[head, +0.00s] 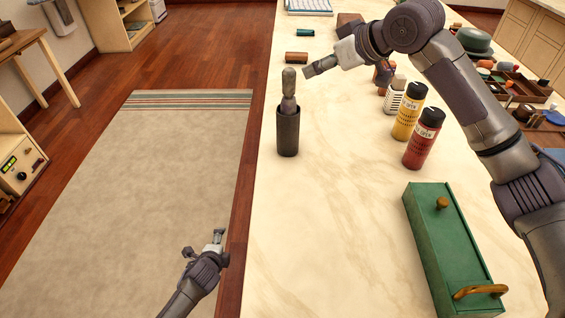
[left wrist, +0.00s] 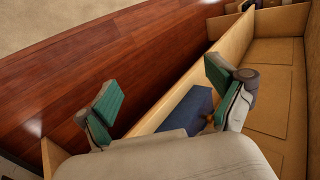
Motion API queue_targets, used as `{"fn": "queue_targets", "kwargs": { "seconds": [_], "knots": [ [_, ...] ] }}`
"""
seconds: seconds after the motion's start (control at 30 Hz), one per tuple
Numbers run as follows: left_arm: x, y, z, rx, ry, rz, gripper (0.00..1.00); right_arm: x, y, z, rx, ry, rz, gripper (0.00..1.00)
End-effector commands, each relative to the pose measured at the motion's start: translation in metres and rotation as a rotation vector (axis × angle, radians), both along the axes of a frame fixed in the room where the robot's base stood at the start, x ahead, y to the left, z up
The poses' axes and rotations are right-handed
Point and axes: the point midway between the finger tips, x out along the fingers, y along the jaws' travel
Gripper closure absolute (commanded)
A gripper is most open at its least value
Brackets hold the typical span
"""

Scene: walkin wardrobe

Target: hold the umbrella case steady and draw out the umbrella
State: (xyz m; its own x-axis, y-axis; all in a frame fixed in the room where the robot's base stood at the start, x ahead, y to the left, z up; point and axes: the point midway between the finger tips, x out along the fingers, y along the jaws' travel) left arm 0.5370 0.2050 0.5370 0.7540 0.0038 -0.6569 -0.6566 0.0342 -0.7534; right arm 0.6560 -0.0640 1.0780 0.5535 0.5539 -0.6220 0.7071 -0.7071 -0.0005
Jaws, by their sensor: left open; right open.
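The dark cylindrical umbrella case (head: 288,135) stands upright near the left edge of the pale counter. The umbrella (head: 289,79) sits in it, its grey grip and upper part sticking out of the top. My right gripper (head: 308,71) is open, just right of the umbrella's grip and pointing at it, with a small gap apparent between them. My left gripper (head: 218,236) is open and empty, low at the left, beside the counter edge and well away from the case. Its spread green-padded fingers show in the left wrist view (left wrist: 164,92); neither case nor umbrella is in that view.
A yellow bottle (head: 409,112) and a red bottle (head: 423,140) stand right of the case. A green box (head: 450,250) with a brass handle lies at the front right. The counter in front of the case is clear. A rug (head: 150,200) covers the floor at left.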

Motion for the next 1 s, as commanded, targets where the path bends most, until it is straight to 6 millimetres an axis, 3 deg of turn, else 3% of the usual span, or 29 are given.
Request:
{"fn": "queue_targets", "kwargs": {
  "seconds": [0.1,0.3,0.43,0.53,0.73,0.9,1.0],
  "knots": [
    [0.044,-0.01,0.061,0.143,-0.123,-0.12,0.06,0.0,0.0,0.0,0.0,0.0,0.0,0.58],
    [0.095,-0.031,0.167,0.418,-0.324,-0.288,0.06,0.0,0.0,0.0,0.0,0.0,0.0,0.58],
    [0.113,-0.054,0.238,0.645,-0.454,-0.386,0.06,0.0,0.0,0.0,0.0,0.0,0.0,0.58],
    [0.11,-0.089,0.284,0.871,-0.536,-0.473,0.06,0.0,0.0,0.0,0.0,0.0,0.0,0.58],
    [0.072,-0.162,0.315,1.258,-0.601,-0.593,0.06,0.0,0.0,0.0,0.0,0.0,0.0,0.58],
    [0.051,-0.188,0.327,1.413,-0.627,-0.616,0.06,0.0,0.0,0.0,0.0,0.0,0.0,0.58],
    [0.05,-0.193,0.33,1.444,-0.632,-0.62,0.06,0.0,0.0,0.0,0.0,0.0,0.0,0.58]
  ]
}}
